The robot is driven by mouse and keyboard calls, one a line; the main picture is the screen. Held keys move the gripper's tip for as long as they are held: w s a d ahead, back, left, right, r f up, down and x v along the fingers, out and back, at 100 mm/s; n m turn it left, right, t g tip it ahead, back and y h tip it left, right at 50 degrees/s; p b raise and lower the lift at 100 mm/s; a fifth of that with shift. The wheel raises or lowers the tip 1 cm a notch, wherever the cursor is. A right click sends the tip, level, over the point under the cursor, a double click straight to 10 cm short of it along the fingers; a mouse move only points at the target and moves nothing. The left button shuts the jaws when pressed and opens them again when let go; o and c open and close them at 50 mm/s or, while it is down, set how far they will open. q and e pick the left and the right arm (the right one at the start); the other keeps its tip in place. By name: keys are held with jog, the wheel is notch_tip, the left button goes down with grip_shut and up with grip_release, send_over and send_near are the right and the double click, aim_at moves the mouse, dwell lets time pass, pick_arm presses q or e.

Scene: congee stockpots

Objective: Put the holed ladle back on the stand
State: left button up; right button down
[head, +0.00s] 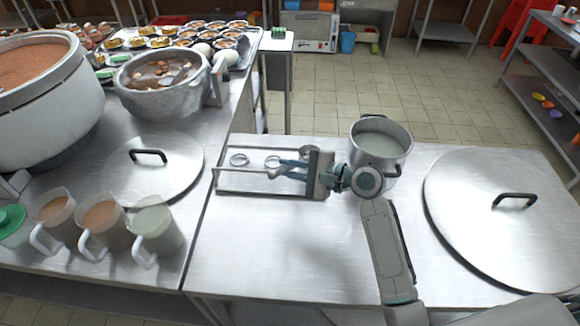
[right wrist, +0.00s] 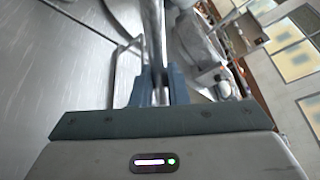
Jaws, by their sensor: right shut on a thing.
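My right gripper (head: 280,169) is over the wire stand (head: 250,191) on the right-hand steel table, its blue fingers pointing left. In the right wrist view, the fingers (right wrist: 157,88) are shut on a shiny metal handle (right wrist: 153,30), which I take to be the holed ladle's. The handle runs away from the jaws; its bowl and holes cannot be made out. The stand has round rings, one of them (head: 239,160) left of the fingers. I cannot tell whether the ladle touches the stand. My left gripper is not in view.
A steel pot (head: 380,148) of pale liquid stands just behind and right of my right wrist. A large lid (head: 470,205) lies at the right, another lid (head: 160,180) at the left. Several jugs (head: 155,228) line the left table. The front of the right table is clear.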

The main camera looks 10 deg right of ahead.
jog(key=shift+f, duration=0.3)
jog(key=c, duration=1.3)
grip_release()
jog(key=shift+c, duration=0.2)
jog(key=b+v, duration=0.2)
jog(key=v, duration=0.8)
jog(key=shift+s+d+b, duration=0.2)
jog(key=shift+d+b, duration=0.15)
jog(key=shift+b, duration=0.05)
